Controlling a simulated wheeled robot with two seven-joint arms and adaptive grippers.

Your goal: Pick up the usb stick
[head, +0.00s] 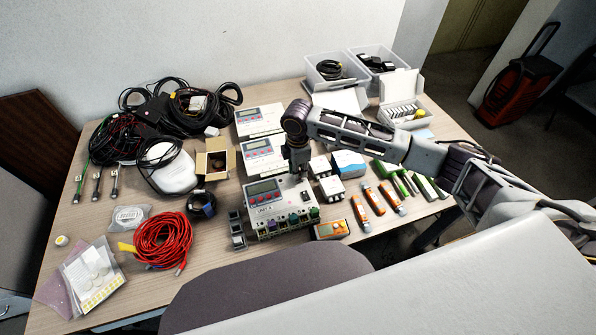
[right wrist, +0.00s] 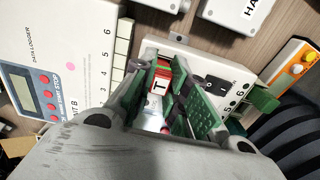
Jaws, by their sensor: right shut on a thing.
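My right gripper (head: 298,172) points down just above the back of the front data logger (head: 262,212), marked UNIT A, in the head view. In the right wrist view its fingers (right wrist: 176,98) are shut on a small white and red stick with a letter T (right wrist: 160,86), which looks like the usb stick. A shiny part shows on the near side of the stick. The fingers hide part of it, and I cannot tell whether it touches the logger below. In the head view the stick cannot be made out. My left gripper is not in view.
Two more data loggers (head: 264,157) stand behind. A red cable coil (head: 163,240) and black cables (head: 165,105) fill the left. A chair (head: 262,284) stands at the front edge.

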